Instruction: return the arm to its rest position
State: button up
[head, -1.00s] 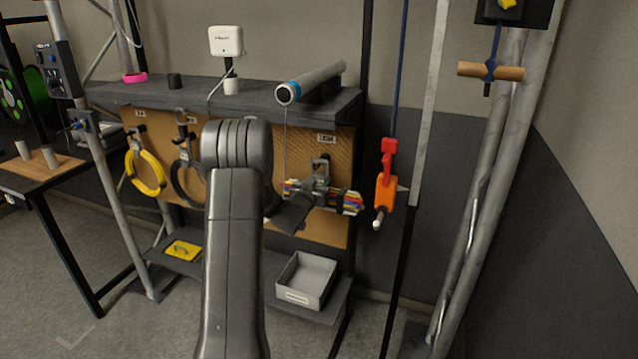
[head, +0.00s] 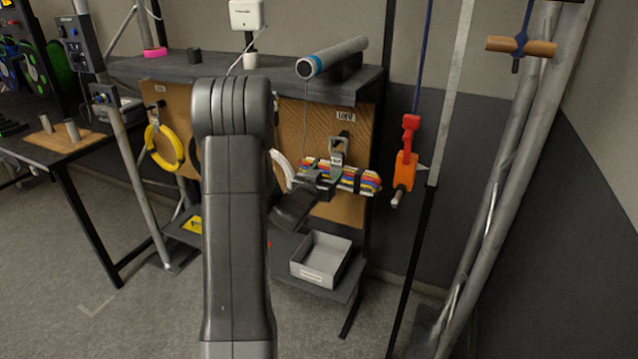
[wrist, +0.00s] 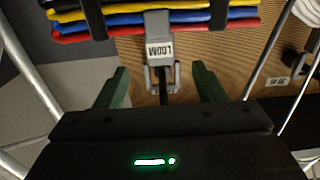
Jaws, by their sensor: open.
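My arm rises through the middle of the head view and bends toward the pegboard (head: 290,125). My gripper (wrist: 161,88) is open in the wrist view, its two green fingers apart. A grey hook with a label reading LOOM (wrist: 160,50) shows upside down between and beyond the fingertips. A bundle of coloured cables (wrist: 160,18) lies past it, held by dark straps. In the head view the bundle (head: 358,180) hangs at the pegboard's right end, with my gripper at its left side. I cannot tell whether the fingers touch the hook.
A grey shelf top (head: 170,68) carries a grey roll (head: 335,55). A grey bin (head: 321,259) sits on the lower shelf. An orange device (head: 404,170) hangs on a strap to the right. A yellow cable coil (head: 164,148) hangs left. Truss poles stand right.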

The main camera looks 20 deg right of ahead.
aim_at(336, 160)
jog(key=v, duration=0.4)
jog(key=shift+s+a, duration=0.3)
jog(key=p+x, duration=0.1)
jog(key=x, duration=1.3)
jog(key=shift+s+r+p, duration=0.1)
jog(key=shift+r+p, duration=0.2)
jog(key=shift+p, duration=0.2)
jog(key=shift+f, duration=0.15)
